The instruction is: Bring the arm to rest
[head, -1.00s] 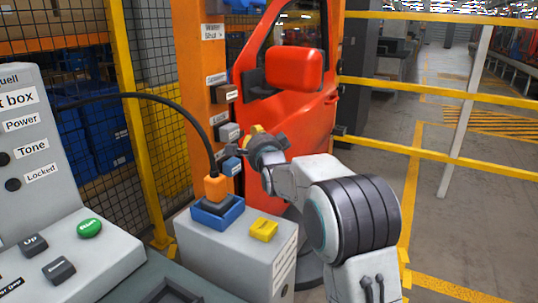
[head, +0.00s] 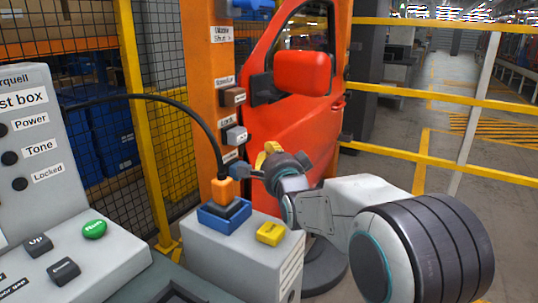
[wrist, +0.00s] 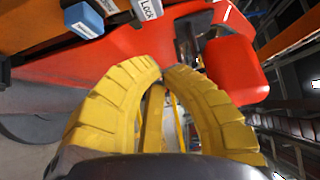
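My arm reaches in from the lower right of the head view, bent at its large dark-banded joint. My gripper (head: 268,148) is in front of the red car door (head: 290,125), to the right of the orange post. In the wrist view its two yellow fingers (wrist: 161,73) curve inward and their tips come together, with nothing seen between them. The red door (wrist: 110,65) lies beyond the fingertips; whether they touch it cannot be told.
The orange post (head: 203,70) carries labelled switches beside the door. A grey pedestal (head: 215,262) holds an orange plug in a blue socket and a yellow block (head: 270,233). A test box (head: 30,150) stands left. Yellow rails (head: 440,95) run right; floor beyond is open.

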